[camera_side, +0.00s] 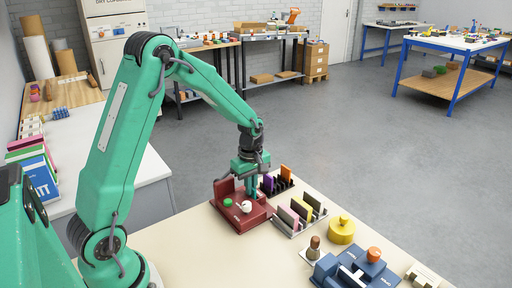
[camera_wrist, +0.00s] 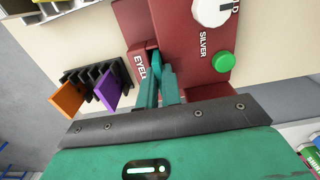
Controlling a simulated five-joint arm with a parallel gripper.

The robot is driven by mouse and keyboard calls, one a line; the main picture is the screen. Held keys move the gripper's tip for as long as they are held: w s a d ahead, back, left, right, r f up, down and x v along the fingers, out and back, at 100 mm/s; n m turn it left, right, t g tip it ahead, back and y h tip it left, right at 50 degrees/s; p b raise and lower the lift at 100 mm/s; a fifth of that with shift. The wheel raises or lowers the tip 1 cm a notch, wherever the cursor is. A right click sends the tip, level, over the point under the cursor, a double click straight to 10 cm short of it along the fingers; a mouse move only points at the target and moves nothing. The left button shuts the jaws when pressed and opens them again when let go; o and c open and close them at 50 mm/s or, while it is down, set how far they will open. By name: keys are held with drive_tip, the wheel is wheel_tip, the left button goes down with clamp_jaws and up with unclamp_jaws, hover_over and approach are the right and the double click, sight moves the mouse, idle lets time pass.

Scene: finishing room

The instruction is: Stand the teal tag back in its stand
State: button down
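The red eyeletting machine (camera_side: 226,212) sits at the bench's back edge, with a white knob and a green button. In the wrist view the machine (camera_wrist: 182,36) fills the upper middle. A thin bright teal piece, which looks like the teal tag (camera_wrist: 155,66), stands in its slot. My gripper (camera_wrist: 162,80) points down at it, one finger on each side; whether they press on it I cannot tell. In the side view my gripper (camera_side: 250,190) hides the tag. A black slotted stand (camera_side: 269,190) beside the machine holds an orange tag (camera_wrist: 68,99) and a purple tag (camera_wrist: 107,92); other slots look empty.
A grey rack (camera_side: 290,232) with several tags stands to the right of the machine. Beyond it are a yellow round object (camera_side: 341,232), a brown-topped stamp (camera_side: 314,244) and a blue machine (camera_side: 345,274). The bench front (camera_side: 200,250) is clear.

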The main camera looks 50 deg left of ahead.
drive_tip(key=shift+r, duration=0.1)
drive_tip(key=shift+r, duration=3.65)
drive_tip(key=w+a, duration=0.1)
drive_tip(key=w, duration=1)
drive_tip(key=shift+w+a+f, duration=0.35)
drive_tip(key=shift+w+f, duration=0.05)
drive_tip(key=shift+f, duration=0.15)
drive_tip(key=shift+f, duration=2.75)
drive_tip(key=shift+f, duration=0.65)
drive_tip(key=c, duration=1.9)
unclamp_jaws()
